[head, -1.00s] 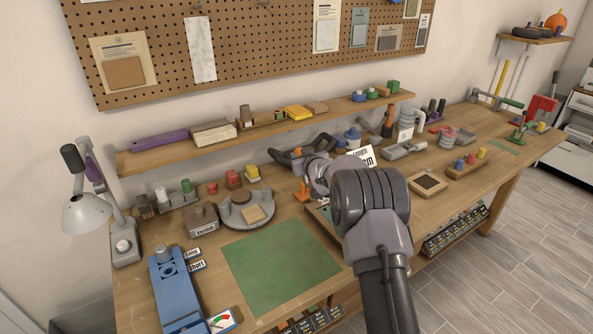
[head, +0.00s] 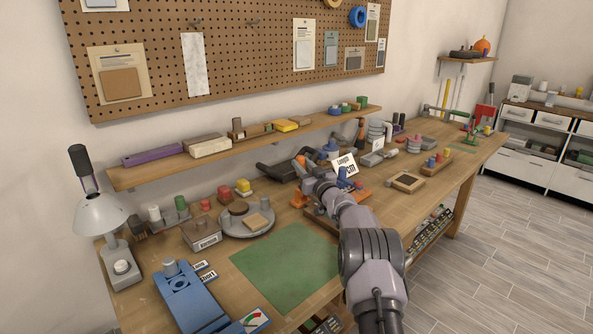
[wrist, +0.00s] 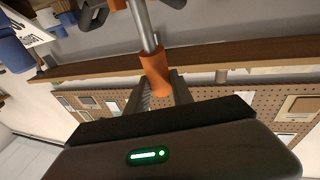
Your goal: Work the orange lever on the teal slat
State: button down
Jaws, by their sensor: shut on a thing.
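An orange lever grip (wrist: 155,70) on a grey rod fills the middle of the wrist view. My gripper (wrist: 160,90) is shut on this grip, with one dark finger on each side of it. In the head view, my arm reaches over the bench toward a small orange piece, probably the same grip (head: 301,160), and my wrist hides most of what is around it. I cannot make out a teal slat in either view.
A white length sign (head: 345,164) stands just right of my gripper. A dark curved object (head: 277,172) lies to its left. The wall shelf (head: 235,149) runs behind. A bare green mat (head: 285,268) lies in front on the bench.

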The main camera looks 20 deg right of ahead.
jog(key=shift+f, duration=0.2)
jog(key=c, duration=1.1)
grip_release()
jog(key=shift+r, duration=0.1)
jog(key=s+f+p, duration=0.1)
jog(key=s+p, duration=0.1)
jog(key=s, duration=0.6)
jog(key=s+d+f+p, duration=0.1)
jog(key=s+p, duration=0.1)
jog(key=s, duration=0.7)
jog(key=shift+s+f, duration=0.2)
jog(key=shift+f, duration=0.05)
